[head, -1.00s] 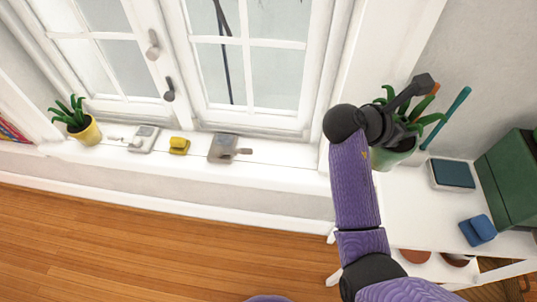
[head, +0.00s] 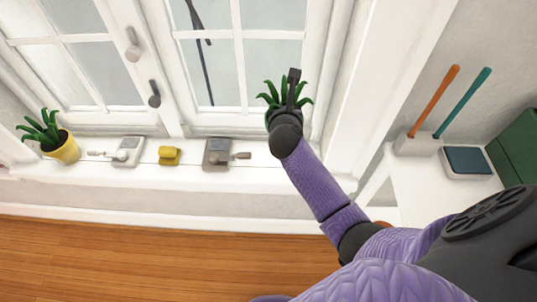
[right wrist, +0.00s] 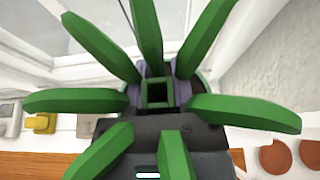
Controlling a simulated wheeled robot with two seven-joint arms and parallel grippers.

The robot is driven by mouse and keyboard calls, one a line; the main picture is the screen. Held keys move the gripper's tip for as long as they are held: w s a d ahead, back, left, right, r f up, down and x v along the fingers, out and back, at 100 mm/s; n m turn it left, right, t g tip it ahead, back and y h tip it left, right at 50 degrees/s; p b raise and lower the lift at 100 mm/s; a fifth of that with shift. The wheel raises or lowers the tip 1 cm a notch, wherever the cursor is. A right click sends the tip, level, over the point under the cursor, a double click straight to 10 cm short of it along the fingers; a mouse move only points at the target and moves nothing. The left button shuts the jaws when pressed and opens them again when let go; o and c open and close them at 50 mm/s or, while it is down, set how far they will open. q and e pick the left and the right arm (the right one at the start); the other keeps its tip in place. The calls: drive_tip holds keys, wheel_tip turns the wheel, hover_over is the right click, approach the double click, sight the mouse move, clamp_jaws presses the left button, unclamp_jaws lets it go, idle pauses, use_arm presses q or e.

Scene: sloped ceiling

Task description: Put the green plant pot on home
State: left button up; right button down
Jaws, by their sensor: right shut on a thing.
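The green plant pot's leaves (head: 271,98) show in the head view at the right end of the windowsill, in front of the window. My right gripper (head: 292,90) is shut on the plant pot from above; the gripper and wrist hide most of the pot. In the right wrist view, the green leaves (right wrist: 245,112) spread around the fingers (right wrist: 158,92), with a square green stem between them. I cannot tell whether the pot touches the sill. My left gripper is not in view.
The white windowsill (head: 190,180) holds a yellow pot (head: 66,148) with a plant, a grey device (head: 127,151), a yellow object (head: 169,155) and a brown-grey device (head: 218,154). A white table (head: 425,190) at right carries a dark-topped box (head: 467,162) and a holder (head: 415,144) with two sticks.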

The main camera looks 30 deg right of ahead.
wheel_tip(320, 180, down, 10)
drive_tip(key=b, duration=0.7)
drive_tip(key=shift+f, duration=0.25)
drive_tip(key=shift+r, duration=0.25)
drive_tip(key=shift+f, duration=0.1)
drive_tip(key=shift+c, duration=2.3)
unclamp_jaws()
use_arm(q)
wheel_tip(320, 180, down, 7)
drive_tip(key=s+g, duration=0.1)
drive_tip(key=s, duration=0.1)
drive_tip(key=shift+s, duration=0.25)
